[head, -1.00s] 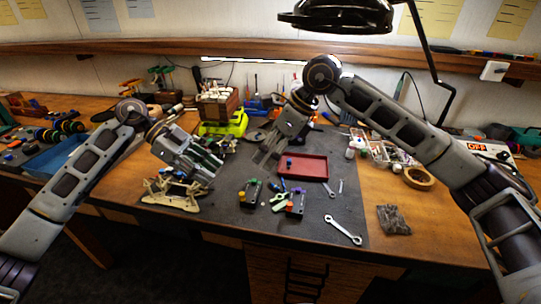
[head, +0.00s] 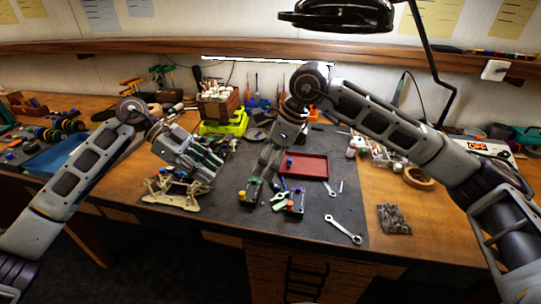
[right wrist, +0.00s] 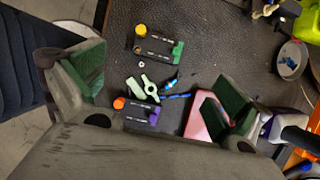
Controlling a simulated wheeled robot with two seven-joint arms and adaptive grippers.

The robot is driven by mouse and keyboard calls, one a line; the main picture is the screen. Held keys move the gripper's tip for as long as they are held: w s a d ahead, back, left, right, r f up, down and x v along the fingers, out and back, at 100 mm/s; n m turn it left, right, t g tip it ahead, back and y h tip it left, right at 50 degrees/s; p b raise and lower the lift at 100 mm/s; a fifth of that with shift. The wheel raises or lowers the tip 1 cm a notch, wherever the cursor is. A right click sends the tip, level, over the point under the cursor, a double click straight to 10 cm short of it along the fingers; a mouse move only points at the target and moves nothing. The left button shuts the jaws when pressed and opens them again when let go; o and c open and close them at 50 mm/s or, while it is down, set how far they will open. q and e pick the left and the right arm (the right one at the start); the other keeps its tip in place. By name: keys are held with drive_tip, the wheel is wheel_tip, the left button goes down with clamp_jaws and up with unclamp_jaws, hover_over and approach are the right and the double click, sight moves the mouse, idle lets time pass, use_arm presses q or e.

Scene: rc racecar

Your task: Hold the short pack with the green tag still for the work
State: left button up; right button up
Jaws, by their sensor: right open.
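The pack with the green tag (right wrist: 153,46) lies on the dark mat in the right wrist view, with a yellow knob at one end and its green tag at the other. In the head view its yellow knob (head: 242,197) shows beside my right gripper (head: 259,186), which partly hides the pack. In the right wrist view my right gripper (right wrist: 155,95) is open, its two green-padded fingers wide apart with nothing between them gripped. My left gripper (head: 212,168) is over the tan car chassis (head: 172,198); I cannot tell whether its jaws are apart.
A second pack with a purple tag and orange knob (right wrist: 138,112) lies near the green-tagged one. A pale green part (right wrist: 147,86) is close by. A red tray (head: 315,166) and a wrench (head: 343,230) lie on the mat. The mat's front is mostly clear.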

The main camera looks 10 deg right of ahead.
sight(252, 190)
drive_tip(key=shift+x, duration=6.15)
drive_tip(key=shift+d, duration=0.1)
drive_tip(key=c, duration=1)
drive_tip(key=shift+o, duration=0.2)
